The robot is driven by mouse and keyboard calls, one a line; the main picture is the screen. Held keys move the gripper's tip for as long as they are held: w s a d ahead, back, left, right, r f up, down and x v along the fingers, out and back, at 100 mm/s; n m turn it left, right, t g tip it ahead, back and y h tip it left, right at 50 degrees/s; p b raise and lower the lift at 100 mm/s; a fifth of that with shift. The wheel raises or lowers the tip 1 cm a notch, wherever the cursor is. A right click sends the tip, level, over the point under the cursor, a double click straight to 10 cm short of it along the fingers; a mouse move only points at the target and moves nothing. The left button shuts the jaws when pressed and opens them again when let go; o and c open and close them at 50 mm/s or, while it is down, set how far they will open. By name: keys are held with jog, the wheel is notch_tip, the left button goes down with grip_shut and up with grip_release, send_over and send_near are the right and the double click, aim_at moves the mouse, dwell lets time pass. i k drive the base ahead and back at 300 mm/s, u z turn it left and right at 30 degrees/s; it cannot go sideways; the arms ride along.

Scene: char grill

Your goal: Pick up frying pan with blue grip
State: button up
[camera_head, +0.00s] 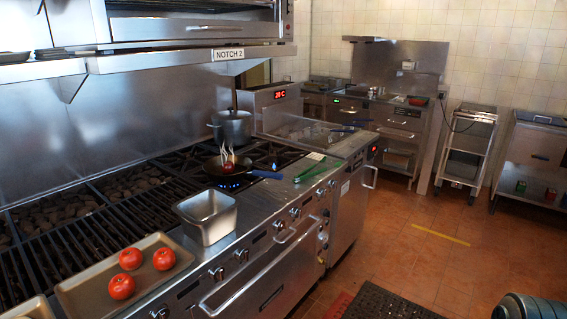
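A dark frying pan (207,168) sits on a burner of the stove in the middle of the view. Its blue grip (266,174) points right, toward the front edge of the stove. Something small and red lies in the pan, with pale wisps like steam above it. Small blue flames show under the pan. My gripper is not in view.
A metal pot (232,128) stands behind the pan. An empty steel container (207,218) and a tray (85,292) with 3 tomatoes are nearer on the counter. Green-handled tongs (309,171) lie right of the grip. The tiled floor (420,250) is mostly clear; a dark mat (385,303) lies in front.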

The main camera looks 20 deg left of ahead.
aim_at(243, 164)
jog(key=u, duration=0.4)
jog(key=i, duration=0.9)
jog(key=u, duration=1.25)
jog(key=i, duration=0.85)
jog(key=u, duration=0.15)
